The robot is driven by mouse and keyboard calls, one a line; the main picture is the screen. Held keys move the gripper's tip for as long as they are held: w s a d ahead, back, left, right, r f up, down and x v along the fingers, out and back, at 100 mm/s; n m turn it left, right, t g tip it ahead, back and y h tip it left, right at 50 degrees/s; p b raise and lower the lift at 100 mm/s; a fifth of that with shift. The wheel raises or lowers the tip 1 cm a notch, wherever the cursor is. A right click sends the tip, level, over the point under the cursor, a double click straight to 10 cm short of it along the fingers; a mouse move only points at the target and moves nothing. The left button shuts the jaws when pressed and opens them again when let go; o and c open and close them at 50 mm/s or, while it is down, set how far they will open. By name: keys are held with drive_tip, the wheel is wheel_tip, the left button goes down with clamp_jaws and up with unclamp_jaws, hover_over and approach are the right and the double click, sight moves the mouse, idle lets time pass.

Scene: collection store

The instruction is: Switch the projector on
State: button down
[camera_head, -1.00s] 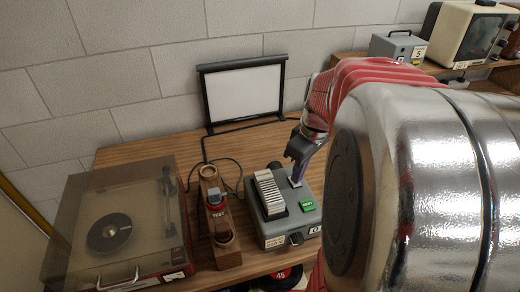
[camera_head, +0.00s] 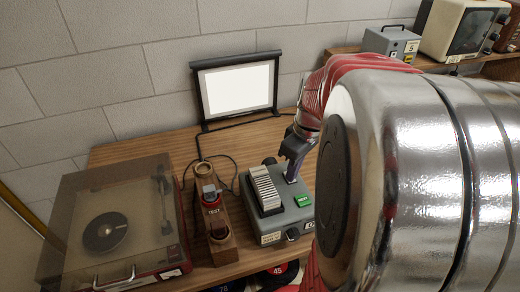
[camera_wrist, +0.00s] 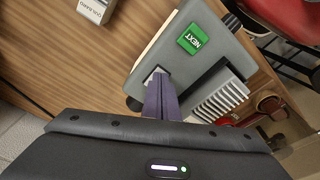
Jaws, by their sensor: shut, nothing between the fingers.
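The grey slide projector (camera_head: 272,222) stands on the wooden table, with a row of pale slides (camera_head: 265,188) and a green NEXT button (camera_head: 303,200) on top. It also shows in the wrist view (camera_wrist: 207,68), with the NEXT button (camera_wrist: 194,40). My gripper (camera_head: 291,180) is shut and empty, pointing down at the projector's top behind the NEXT button. In the wrist view its purple fingertips (camera_wrist: 157,80) meet a small pale plate on the housing and hide what is there. The projection screen (camera_head: 238,90) behind is bright white.
A record player (camera_head: 110,225) with a clear lid is at the left. A wooden stand marked TEST (camera_head: 221,245) is close beside the projector. A grey box (camera_head: 390,42) and an old monitor (camera_head: 465,32) stand at the back right. Cables run behind the projector.

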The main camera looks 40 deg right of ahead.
wheel_tip(320, 180, up, 7)
idle(1.2)
idle(0.4)
drive_tip(key=s+a+m+t, duration=0.1)
drive_tip(key=a, duration=0.6)
drive_tip(key=s+a+t, duration=0.1)
drive_tip(key=a, duration=0.7)
drive_tip(key=s+a+m+t, duration=0.1)
drive_tip(key=a, duration=0.6)
drive_tip(key=shift+s+a+r+m+t, duration=0.3)
drive_tip(key=shift+a+r, duration=0.05)
drive_tip(key=shift+r, duration=0.05)
drive_tip(key=shift+s+a+f, duration=0.1)
drive_tip(key=shift+s+a, duration=0.05)
drive_tip(key=shift+a, duration=0.1)
drive_tip(key=shift+s, duration=0.15)
